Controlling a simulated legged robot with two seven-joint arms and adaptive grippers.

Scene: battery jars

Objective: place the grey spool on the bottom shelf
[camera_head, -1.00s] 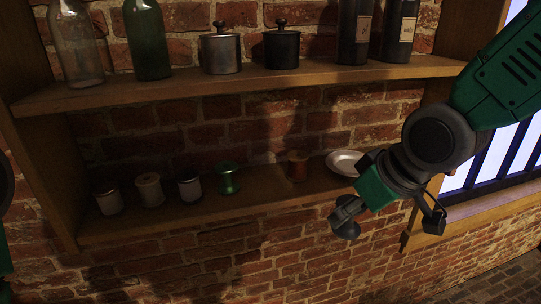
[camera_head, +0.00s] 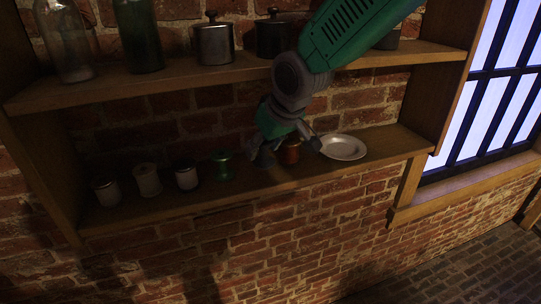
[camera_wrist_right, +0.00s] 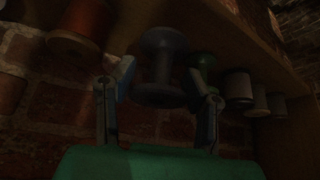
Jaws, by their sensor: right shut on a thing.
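The grey spool (camera_head: 264,158) is at the bottom shelf (camera_head: 340,178), between the green spool (camera_head: 222,165) and the orange-brown spool (camera_head: 290,152). My right gripper (camera_head: 279,145) is shut on it and partly covers it in the head view. In the right wrist view, the grey spool (camera_wrist_right: 162,66) stands between the two fingers, with the orange-brown spool (camera_wrist_right: 84,30) and the green spool (camera_wrist_right: 204,66) on either side. The spool looks upright, but I cannot tell whether its base touches the board. My left gripper is not in view.
A white plate (camera_head: 343,147) lies right of the orange-brown spool, close to my right finger. Several white-bodied items, such as this one (camera_head: 147,180), stand at the shelf's left.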

